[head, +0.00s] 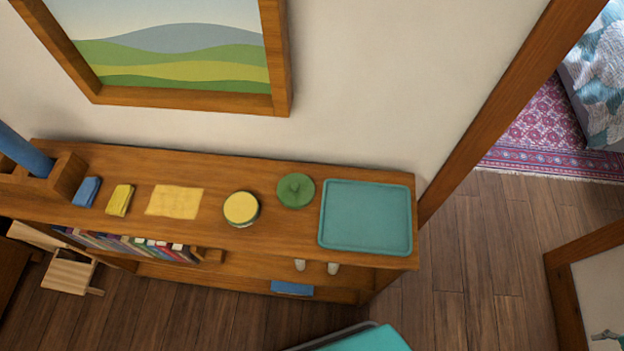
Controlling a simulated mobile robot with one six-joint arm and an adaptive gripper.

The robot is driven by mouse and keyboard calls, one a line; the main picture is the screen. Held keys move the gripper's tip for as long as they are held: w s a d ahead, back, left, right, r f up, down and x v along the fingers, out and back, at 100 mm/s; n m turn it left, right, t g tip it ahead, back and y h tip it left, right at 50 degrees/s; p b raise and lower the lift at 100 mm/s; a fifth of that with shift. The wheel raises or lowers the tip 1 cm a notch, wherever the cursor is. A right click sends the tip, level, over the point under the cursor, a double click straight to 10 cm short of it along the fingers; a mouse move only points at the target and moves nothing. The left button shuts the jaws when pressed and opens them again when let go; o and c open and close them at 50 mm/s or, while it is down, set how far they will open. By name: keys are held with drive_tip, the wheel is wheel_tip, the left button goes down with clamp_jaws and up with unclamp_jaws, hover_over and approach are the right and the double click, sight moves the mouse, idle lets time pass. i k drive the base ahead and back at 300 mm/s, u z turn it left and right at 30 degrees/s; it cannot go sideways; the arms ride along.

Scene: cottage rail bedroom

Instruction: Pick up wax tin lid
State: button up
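A round green lid with a small raised knob (295,190), which looks like the wax tin lid, lies flat on the wooden shelf top (225,170). To its left stands a round tin (241,209) with a green rim and a pale yellow top surface, apart from the lid. To its right, very close, is a teal tray (365,216), which looks empty. My gripper is not in view, so its state and its distance from the lid do not show.
A yellow cloth (174,201), a yellow block (120,200) and a blue block (87,191) lie farther left. A wall and framed picture (185,97) stand behind the shelf. Books (125,244) sit below. Open wooden floor (475,270) lies right.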

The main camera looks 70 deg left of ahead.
sight(295, 190)
drive_tip(key=z, duration=0.5)
drive_tip(key=k, duration=2.3)
drive_tip(key=u, duration=0.9)
